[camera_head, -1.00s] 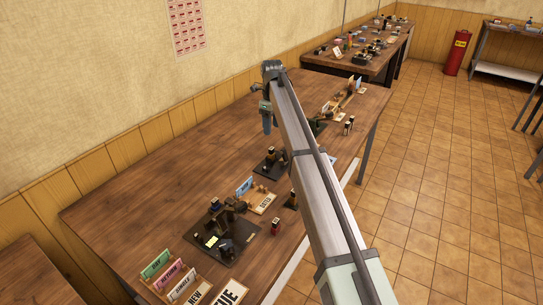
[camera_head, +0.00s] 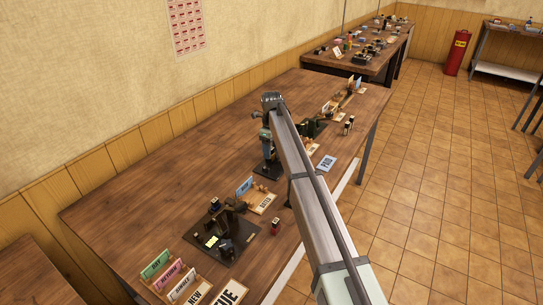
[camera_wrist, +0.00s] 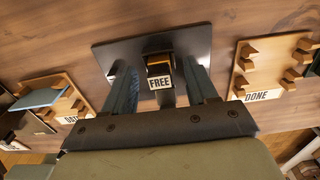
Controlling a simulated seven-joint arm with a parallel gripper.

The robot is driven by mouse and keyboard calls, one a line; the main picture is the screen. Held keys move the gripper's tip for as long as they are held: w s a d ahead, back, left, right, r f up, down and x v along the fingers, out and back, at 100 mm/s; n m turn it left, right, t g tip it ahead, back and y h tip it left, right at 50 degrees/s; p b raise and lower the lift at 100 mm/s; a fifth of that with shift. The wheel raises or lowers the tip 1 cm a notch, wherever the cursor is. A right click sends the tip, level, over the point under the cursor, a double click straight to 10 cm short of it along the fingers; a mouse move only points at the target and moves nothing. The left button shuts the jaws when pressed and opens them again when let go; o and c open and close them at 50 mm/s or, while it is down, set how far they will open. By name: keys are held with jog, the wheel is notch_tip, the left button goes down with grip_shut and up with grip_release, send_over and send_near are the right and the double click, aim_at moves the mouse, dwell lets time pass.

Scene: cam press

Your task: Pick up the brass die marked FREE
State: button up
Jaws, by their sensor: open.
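The brass die (camera_wrist: 160,65) has a white label reading FREE and stands on a dark base plate (camera_wrist: 107,52) in the wrist view. My gripper (camera_wrist: 160,75) is open, with one finger to the left and one to the right of the die. I cannot tell whether either finger touches it. In the head view my gripper (camera_head: 266,150) points down over the same dark plate (camera_head: 262,172). The die itself cannot be made out there.
Wooden racks stand either side of the plate, including one labelled DONE (camera_wrist: 257,96) at right and another (camera_wrist: 72,85) at left. A dark press (camera_head: 228,225) stands nearer on the table. The table's wall side (camera_head: 170,180) is clear.

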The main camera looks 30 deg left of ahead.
grip_shut()
dwell(0.5)
